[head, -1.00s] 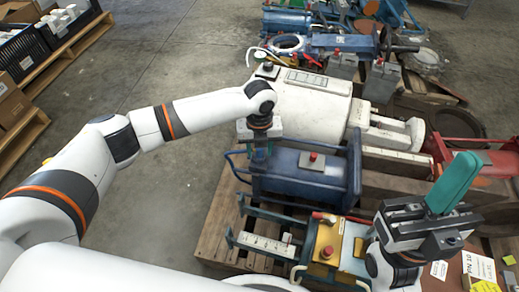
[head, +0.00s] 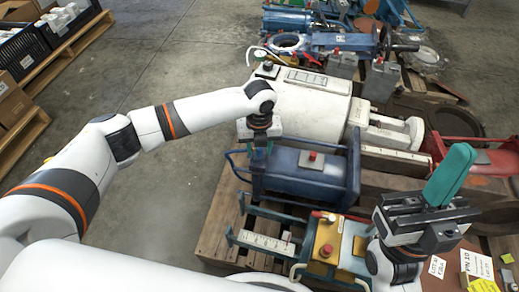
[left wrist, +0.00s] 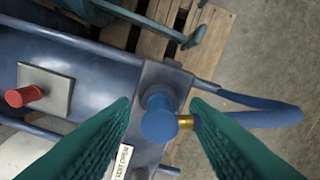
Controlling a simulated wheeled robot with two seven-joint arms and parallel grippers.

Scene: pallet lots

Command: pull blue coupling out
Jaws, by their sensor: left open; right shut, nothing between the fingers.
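The blue coupling (left wrist: 158,122) is a rounded blue knob with a brass collar (left wrist: 186,121) and a blue hose (left wrist: 262,117) on its right side. It sits at the end of a dark blue machine (head: 292,173), beside its plate. My left gripper (head: 262,157) is above that machine's left end; in the left wrist view its green fingers (left wrist: 160,103) are open, one on each side of the coupling. I cannot tell whether they touch it. In the head view the fingers hide the coupling. My right gripper (head: 451,176) is shut and empty at the right, fingers pointing up.
A red button (left wrist: 27,96) stands on the blue machine's plate. A white machine (head: 310,105) lies behind, and a yellow unit (head: 328,243) in front. The wooden pallet (head: 215,228) shows at left, with clear floor beyond it.

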